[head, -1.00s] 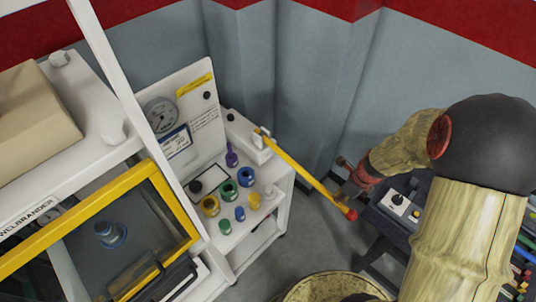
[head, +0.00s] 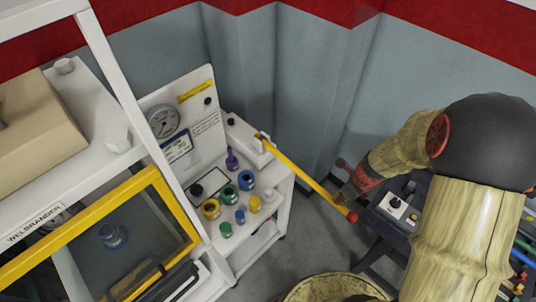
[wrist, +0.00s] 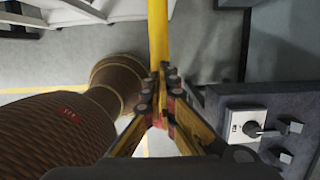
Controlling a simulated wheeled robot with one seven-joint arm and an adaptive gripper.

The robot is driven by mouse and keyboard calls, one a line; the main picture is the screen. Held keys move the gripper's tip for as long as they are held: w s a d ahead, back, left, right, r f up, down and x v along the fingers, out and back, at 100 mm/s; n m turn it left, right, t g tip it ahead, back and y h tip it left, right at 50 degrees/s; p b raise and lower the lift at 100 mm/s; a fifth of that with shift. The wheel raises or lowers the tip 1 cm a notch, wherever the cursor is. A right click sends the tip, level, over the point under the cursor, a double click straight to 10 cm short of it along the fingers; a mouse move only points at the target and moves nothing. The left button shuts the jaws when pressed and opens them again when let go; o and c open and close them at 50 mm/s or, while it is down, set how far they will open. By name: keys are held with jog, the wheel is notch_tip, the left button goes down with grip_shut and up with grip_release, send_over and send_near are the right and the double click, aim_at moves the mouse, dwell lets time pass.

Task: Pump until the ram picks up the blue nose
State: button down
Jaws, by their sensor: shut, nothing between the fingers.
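The yellow pump lever (head: 305,176) with a red tip slants down to the right from the white pump block (head: 248,143) on the cart. My gripper (head: 346,194) is beside the lever's red-tipped end. In the wrist view the lever (wrist: 158,35) runs up from the fingertips, and my gripper (wrist: 160,108) is shut with nothing held between its fingers. Whether it touches the lever is unclear. The blue nose (head: 113,236) is dim behind the yellow-framed guard (head: 152,178) of the press. The ram above it is hidden. The gauge's (head: 163,121) reading is too small to tell.
A dark bench with a switch box (head: 397,206) stands right of my gripper. A round drum (head: 325,290) is below. Grey walls close off the back.

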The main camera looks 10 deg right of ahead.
notch_tip(320, 180, up, 11)
jog(key=p, duration=1)
jog(key=shift+w+a, duration=0.15)
jog(key=shift+w, duration=0.1)
jog(key=shift+f+b, duration=0.5)
jog(key=shift+f, duration=0.1)
jog(key=shift+s+f+b, duration=0.15)
jog(key=shift+f+b, duration=2.05)
jog(key=shift+f, duration=0.9)
jog(key=shift+s+f+b, duration=0.1)
jog(key=shift+f+b, duration=2.1)
jog(key=shift+f, duration=0.9)
notch_tip(320, 180, up, 14)
jog(key=p, duration=1.3)
jog(key=shift+w+f+p, duration=0.2)
jog(key=shift+f+p, duration=0.05)
jog(key=shift+p, duration=0.05)
